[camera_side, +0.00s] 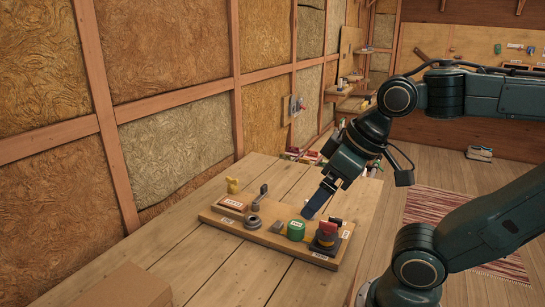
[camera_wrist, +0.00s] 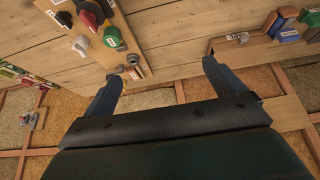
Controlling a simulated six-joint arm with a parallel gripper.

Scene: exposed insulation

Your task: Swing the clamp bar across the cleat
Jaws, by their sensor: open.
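A wooden board (camera_side: 268,238) carries several fittings on the bench. A small dark lever (camera_side: 260,196) stands tilted near its back left; it may be the clamp bar, but I cannot tell for sure. I cannot identify the cleat for certain. My gripper (camera_side: 313,210) points down over the right part of the board, close behind a green round part (camera_side: 296,230). Only one finger shows clearly there. In the wrist view my gripper (camera_wrist: 162,70) has its two blue fingers wide apart with nothing between them. The board also shows there at the upper left (camera_wrist: 124,28).
A cardboard box (camera_side: 125,288) sits at the front left. The bench front (camera_side: 220,275) is clear.

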